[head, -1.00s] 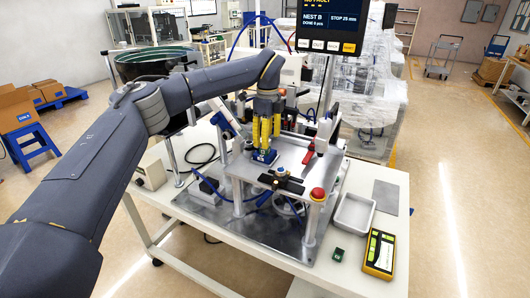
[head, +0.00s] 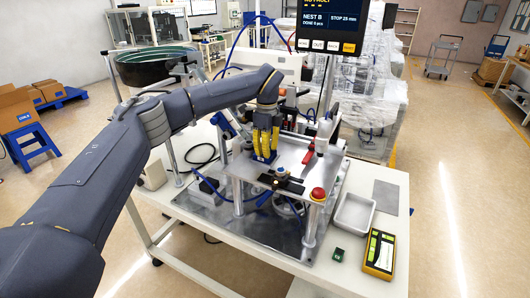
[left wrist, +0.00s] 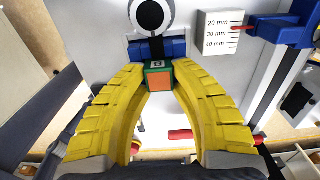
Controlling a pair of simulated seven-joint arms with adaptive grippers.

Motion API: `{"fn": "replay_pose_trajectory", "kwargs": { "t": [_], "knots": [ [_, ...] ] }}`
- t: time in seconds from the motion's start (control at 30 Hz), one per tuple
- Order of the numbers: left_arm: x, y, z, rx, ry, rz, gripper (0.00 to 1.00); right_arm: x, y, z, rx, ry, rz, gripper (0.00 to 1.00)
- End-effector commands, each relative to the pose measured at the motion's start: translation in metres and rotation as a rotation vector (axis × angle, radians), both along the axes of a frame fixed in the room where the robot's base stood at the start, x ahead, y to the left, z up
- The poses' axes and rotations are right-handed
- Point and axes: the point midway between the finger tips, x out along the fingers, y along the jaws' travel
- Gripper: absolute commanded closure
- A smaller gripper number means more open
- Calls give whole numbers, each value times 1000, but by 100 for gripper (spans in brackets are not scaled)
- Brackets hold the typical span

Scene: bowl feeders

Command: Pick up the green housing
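The green housing (left wrist: 158,69) is a small block with an orange face and a dark mark on top. In the left wrist view it sits between the two yellow fingertips of my left gripper (left wrist: 159,78). The fingertips lie close along both its sides; I cannot tell whether they press on it. In the head view my left gripper (head: 264,155) points down over the left part of the metal fixture plate (head: 308,172), at a blue holder. The fingers hide the housing there. My right gripper is not in view.
A red button (head: 318,193) stands at the plate's front right corner. A grey tray (head: 354,212), a small green part (head: 338,254) and a yellow meter (head: 379,251) are on the white table. A monitor (head: 329,25) rises behind the plate. A stop gauge (left wrist: 222,32) is close to the fingers.

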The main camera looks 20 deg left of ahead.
Motion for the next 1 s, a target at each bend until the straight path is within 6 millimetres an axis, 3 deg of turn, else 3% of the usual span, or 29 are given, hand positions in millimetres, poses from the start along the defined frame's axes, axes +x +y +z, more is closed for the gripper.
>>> {"fn": "replay_pose_trajectory", "kwargs": {
  "t": [0.1,0.63,0.83,1.0],
  "knots": [
    [0,0,0,0,0,0,98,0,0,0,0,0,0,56],
    [0,0,8,0,0,-1,99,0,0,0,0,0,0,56],
    [0,0,33,1,-2,0,99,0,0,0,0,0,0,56],
    [1,0,69,0,-4,1,99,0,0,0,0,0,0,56]
  ]
}}
